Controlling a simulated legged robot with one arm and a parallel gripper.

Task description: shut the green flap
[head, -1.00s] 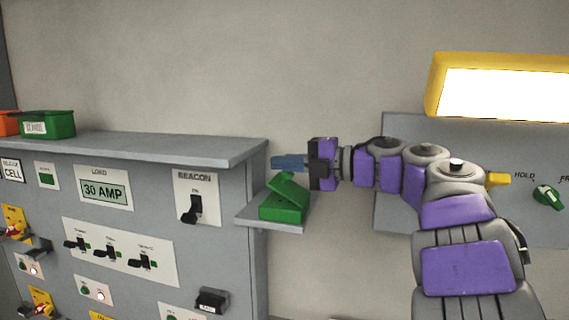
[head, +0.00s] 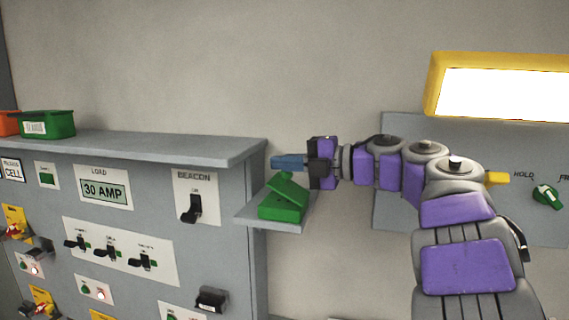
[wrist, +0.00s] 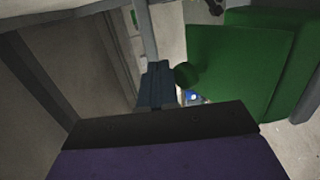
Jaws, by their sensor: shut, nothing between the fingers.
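A small green box sits on a grey side shelf in the head view, with its green flap (head: 288,189) partly raised and tilted. The box body (head: 283,209) lies under it. My gripper (head: 274,162) is shut and empty, its blue fingers pointing left just above the flap's raised part; whether they touch is unclear. In the wrist view the shut blue fingers (wrist: 157,86) are beside the green flap (wrist: 235,65), whose round knob (wrist: 187,74) is close to the fingers. Part of the box's inside is hidden.
The small grey shelf (head: 250,218) juts from the side of a grey control cabinet (head: 160,147). A green bin (head: 48,124) and an orange bin stand on the cabinet top. A wall panel with a green knob (head: 547,196) is at right.

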